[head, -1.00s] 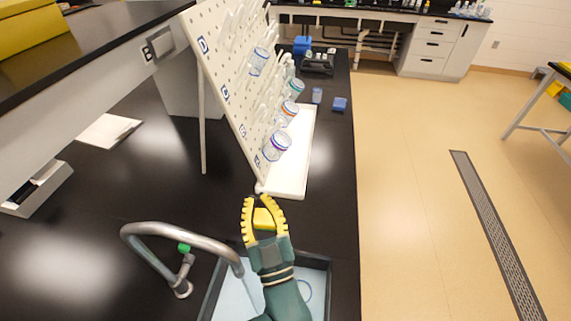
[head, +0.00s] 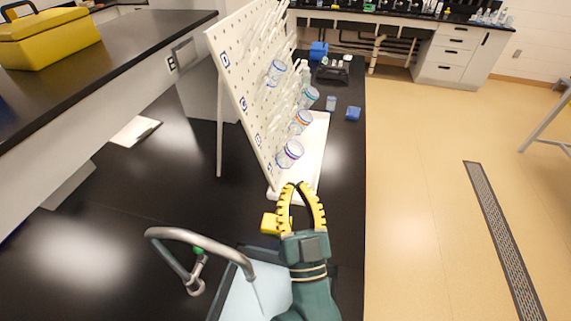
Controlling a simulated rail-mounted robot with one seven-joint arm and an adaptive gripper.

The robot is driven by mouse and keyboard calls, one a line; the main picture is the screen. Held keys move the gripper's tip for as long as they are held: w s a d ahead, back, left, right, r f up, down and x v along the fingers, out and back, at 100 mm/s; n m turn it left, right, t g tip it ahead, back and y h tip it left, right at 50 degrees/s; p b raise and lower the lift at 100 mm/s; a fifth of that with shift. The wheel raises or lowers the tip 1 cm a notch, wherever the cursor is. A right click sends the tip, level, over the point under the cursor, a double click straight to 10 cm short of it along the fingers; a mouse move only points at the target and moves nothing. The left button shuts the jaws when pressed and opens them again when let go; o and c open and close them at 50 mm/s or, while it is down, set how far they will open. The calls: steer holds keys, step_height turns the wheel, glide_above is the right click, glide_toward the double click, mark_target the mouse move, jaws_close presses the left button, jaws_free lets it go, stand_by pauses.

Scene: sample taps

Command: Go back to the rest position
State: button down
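I cannot tell clearly whether water runs from the spout. My wrist hides the right part of the sink.
A white pegboard rack (head: 250,110) with hanging glassware (head: 290,153) stands beyond my gripper on a white tray (head: 315,150). Small blue items (head: 353,113) lie farther along the bench. A raised shelf with a yellow toolbox (head: 50,38) is at left.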

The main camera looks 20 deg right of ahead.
steer(key=s+a+r+n+t+y, duration=0.1)
steer(key=s+a+r+n+y, duration=0.15)
steer(key=r, duration=0.65)
steer(key=s+a+r+n+t+y, duration=0.1)
steer(key=a+r+n+t+y, duration=0.2)
steer(key=r, duration=0.7)
steer(key=s+m+g+h, duration=0.2)
steer(key=s+g+h, duration=0.1)
steer(key=s+g, duration=0.25)
step_height(320, 180, up, 22)
steer(key=m+p, duration=0.1)
steer(key=p, duration=2.1)
steer(key=shift+w+f+y, duration=0.1)
steer(key=shift+y, duration=0.15)
